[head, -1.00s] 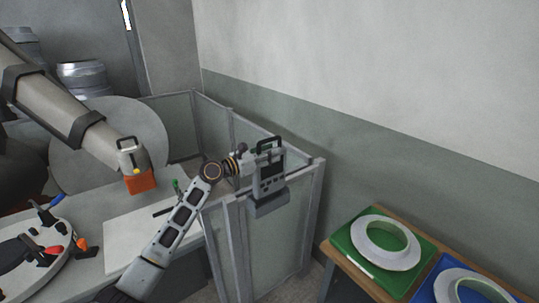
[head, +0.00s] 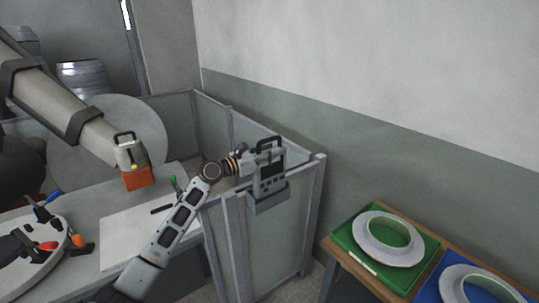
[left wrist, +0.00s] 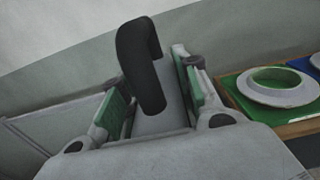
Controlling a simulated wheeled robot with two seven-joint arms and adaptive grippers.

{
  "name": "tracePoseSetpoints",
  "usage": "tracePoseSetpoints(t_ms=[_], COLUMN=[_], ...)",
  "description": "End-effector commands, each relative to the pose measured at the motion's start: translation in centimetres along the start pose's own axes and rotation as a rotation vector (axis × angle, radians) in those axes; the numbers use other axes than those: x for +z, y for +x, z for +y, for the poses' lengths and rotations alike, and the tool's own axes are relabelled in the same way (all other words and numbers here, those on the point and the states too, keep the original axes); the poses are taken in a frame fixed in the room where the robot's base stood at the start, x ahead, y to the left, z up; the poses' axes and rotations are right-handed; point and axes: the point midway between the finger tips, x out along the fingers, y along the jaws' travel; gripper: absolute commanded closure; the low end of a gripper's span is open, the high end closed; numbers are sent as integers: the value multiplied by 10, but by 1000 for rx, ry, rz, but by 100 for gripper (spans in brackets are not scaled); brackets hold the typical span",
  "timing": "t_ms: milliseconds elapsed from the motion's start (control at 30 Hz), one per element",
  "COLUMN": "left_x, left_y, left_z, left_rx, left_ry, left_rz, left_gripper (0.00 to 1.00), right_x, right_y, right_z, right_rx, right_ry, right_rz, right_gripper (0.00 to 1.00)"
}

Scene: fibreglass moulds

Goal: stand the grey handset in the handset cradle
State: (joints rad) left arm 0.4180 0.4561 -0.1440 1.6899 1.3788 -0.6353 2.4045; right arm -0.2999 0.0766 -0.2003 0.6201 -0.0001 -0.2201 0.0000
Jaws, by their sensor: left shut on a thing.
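The grey handset (head: 270,172) is upright, with a dark screen on its front and a black loop handle on top. My left gripper (head: 256,160) is shut on it from the left, near its upper part. In the left wrist view the green-padded fingers (left wrist: 153,112) clasp the grey body below the black handle. The handset cradle (head: 268,201), a grey box, is at the partition top directly under the handset. The handset's lower end meets or overlaps the cradle's rim; how deep it sits is hidden. My right gripper is not in view.
Grey partition panels (head: 276,240) stand around the cradle. A wooden table at right holds a green mould (head: 345,238) with a white ring and a blue mould (head: 432,290). At left, a thick banded arm (head: 62,100) hangs above a bench with several tools.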

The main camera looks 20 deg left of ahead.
Motion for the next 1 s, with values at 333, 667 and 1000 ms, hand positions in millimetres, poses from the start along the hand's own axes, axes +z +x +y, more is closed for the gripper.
tracePoseSetpoints(t_ms=[333, 667, 1000], left_x=[-9, -21, -31], left_y=[0, 0, 0], left_z=[0, 0, 0], left_rx=[1, 1, 1], left_ry=[1, 0, 1], left_rz=[-4, -4, -5], left_gripper=[100, 100, 100], right_x=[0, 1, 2], right_y=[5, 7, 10], right_z=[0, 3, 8], right_rx=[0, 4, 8], right_ry=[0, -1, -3], right_rz=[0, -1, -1], right_gripper=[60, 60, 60])
